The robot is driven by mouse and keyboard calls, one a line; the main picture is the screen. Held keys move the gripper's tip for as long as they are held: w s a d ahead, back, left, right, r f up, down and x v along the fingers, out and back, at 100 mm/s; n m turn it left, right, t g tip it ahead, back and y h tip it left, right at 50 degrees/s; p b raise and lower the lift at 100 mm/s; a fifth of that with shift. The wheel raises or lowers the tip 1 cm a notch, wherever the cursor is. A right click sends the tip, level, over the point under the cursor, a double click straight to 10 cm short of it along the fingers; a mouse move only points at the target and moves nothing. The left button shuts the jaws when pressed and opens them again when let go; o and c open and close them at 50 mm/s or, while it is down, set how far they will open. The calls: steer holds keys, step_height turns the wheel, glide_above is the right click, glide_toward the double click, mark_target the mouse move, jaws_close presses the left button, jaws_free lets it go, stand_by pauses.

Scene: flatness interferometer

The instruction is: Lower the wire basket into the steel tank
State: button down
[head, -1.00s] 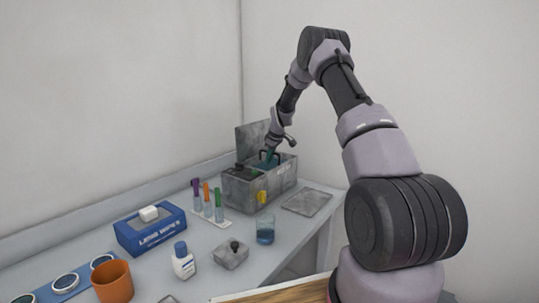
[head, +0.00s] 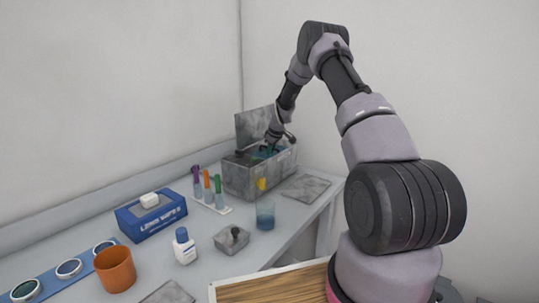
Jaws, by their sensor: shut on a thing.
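The steel tank (head: 239,181) is a grey mottled box at the far end of the bench, with its lid (head: 257,125) standing up open behind it. My gripper (head: 268,151) is down at the tank's opening, small and dark in the view. It is shut on the wire basket, of which little can be made out. The basket is mostly hidden by the tank's walls and my gripper, so I cannot tell how deep it sits or whether it touches the floor of the tank.
A yellow tag (head: 261,184) is on the tank's front. A wipes box (head: 152,217), white bottle (head: 185,247) and orange cup (head: 115,269) stand nearer.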

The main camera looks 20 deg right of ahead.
steer(key=shift+f, duration=0.5)
stand_by(0.4)
steer(key=c, duration=0.8)
jaws_free()
steer(key=shift+r, duration=6)
